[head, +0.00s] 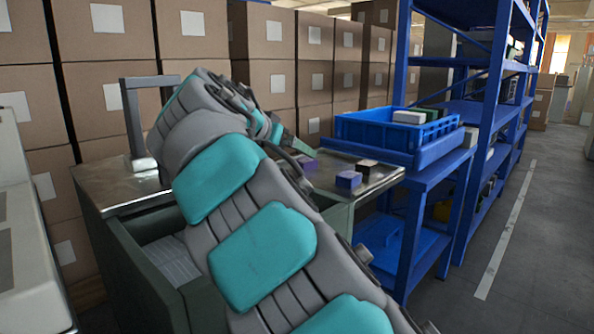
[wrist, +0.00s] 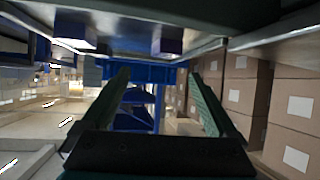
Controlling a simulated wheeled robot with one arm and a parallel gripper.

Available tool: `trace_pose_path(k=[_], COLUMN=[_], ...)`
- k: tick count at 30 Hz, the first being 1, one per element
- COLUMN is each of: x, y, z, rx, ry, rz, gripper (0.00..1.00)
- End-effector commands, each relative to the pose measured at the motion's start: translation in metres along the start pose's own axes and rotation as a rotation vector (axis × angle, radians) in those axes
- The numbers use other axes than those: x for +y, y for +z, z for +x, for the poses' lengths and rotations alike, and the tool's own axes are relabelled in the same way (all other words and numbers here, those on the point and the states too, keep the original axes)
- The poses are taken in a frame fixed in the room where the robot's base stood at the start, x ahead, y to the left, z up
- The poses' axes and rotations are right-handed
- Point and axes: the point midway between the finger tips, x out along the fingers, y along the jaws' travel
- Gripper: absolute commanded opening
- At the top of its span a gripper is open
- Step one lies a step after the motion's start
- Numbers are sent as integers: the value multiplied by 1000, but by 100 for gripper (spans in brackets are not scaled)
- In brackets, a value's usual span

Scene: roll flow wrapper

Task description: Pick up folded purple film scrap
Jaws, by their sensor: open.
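A small purple piece (head: 304,154), which looks like the folded film scrap, shows on the metal tabletop (head: 325,175) just beyond my arm in the head view. It is partly hidden, so I cannot make out its folds. My gripper (wrist: 159,75) is open in the wrist view, with its two green fingers apart and nothing between them. In the head view a green finger shows close by the purple piece; I cannot tell whether they touch. The wrist picture appears upside down, with the tabletop along its top edge.
A purple block (head: 348,181) and a dark brown-topped block (head: 367,167) stand near the table's front right. A blue crate (head: 385,133) with small boxes is on the blue stand to the right. Stacked cartons (head: 265,50) wall the back. A grey upright frame (head: 133,115) stands left.

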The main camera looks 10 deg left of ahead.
Motion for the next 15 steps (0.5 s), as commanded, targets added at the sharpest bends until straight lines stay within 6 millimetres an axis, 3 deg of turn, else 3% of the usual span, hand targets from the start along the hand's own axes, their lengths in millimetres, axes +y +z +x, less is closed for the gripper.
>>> trace_pose_path(k=[15], x=[-6], y=[7], z=[52], rx=[-2], ry=[0], rz=[1], gripper=[93])
